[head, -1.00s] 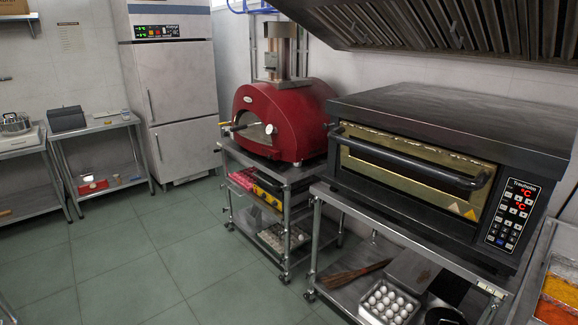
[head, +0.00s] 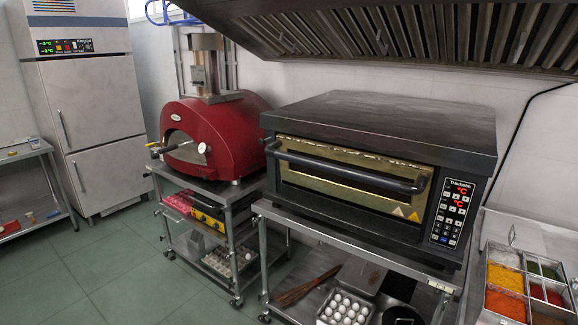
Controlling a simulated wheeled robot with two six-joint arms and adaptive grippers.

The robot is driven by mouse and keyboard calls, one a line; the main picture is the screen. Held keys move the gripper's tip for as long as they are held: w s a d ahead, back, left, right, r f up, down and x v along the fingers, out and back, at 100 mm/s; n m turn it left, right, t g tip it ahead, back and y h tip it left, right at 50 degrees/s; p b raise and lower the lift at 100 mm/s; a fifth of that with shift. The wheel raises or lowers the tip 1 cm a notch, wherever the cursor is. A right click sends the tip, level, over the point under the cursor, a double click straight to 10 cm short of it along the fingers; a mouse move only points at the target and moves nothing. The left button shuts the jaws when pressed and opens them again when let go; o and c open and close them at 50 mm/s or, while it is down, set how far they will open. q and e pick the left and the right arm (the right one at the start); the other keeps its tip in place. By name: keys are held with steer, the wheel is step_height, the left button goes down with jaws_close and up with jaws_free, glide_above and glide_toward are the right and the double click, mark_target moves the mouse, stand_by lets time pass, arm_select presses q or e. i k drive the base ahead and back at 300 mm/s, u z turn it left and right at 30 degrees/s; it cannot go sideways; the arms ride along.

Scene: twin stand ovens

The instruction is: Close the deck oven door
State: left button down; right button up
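The black deck oven (head: 385,115) stands on a metal stand right of centre in the head view. Its front door (head: 340,195) has a gold-toned window or panel with a thick black bar handle (head: 345,172) across it. From this angle I cannot tell for certain how far the door stands open. The control panel (head: 453,212) with red digits is at the right of the oven front. Neither of my grippers is in view, and nothing touches the door or handle.
A red dome oven (head: 228,128) stands on a metal cart to the left. A tray of eggs (head: 345,308) lies on the shelf below the deck oven. A topping container (head: 505,278) is at the right. A vent hood (head: 420,35) hangs above. Floor is clear at lower left.

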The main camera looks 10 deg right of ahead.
mark_target(396, 187)
steer(key=z, duration=0.4)
steer(key=i, duration=0.7)
steer(key=z, duration=0.75)
